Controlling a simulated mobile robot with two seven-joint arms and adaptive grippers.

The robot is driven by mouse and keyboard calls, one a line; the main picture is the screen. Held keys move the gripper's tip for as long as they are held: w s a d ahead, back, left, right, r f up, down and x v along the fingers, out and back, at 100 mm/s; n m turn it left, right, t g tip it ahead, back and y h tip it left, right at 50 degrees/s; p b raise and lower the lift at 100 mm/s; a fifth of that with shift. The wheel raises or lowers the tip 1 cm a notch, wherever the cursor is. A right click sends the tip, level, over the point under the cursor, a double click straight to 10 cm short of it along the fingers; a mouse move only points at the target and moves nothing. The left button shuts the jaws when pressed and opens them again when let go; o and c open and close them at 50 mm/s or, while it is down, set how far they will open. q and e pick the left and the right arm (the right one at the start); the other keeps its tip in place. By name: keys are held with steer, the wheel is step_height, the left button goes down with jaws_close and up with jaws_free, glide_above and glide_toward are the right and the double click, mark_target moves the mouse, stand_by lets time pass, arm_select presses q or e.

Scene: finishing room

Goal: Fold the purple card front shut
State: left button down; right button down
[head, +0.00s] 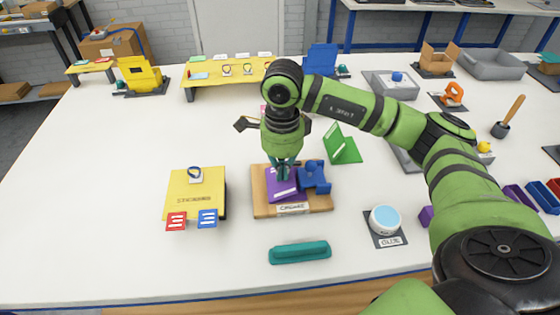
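The purple card (283,193) lies on a wooden board (262,207) with a printed label at its front edge. A blue block-like fixture (314,178) stands on the board, right beside the card. My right gripper (283,175) points straight down over the card, its fingertips at or just above the card's back part. The fingers hide that part, so I cannot tell whether they touch it or how far the front is folded. The fingertips look close together, but whether they are shut is unclear. My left gripper is not in view.
A yellow box (180,208) with red and blue tags stands left of the board. A teal bar (300,252) lies in front. A glue pot (385,219) is at right, and a green folded card (342,147) stands behind.

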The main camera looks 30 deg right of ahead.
steer(key=shift+s+d+f+b, duration=0.2)
steer(key=shift+d+f+b, duration=0.2)
steer(key=shift+f+b, duration=0.4)
steer(key=shift+f, duration=0.1)
stand_by(0.4)
stand_by(0.4)
step_height(320, 180, up, 9)
steer(key=p, duration=0.5)
stand_by(0.6)
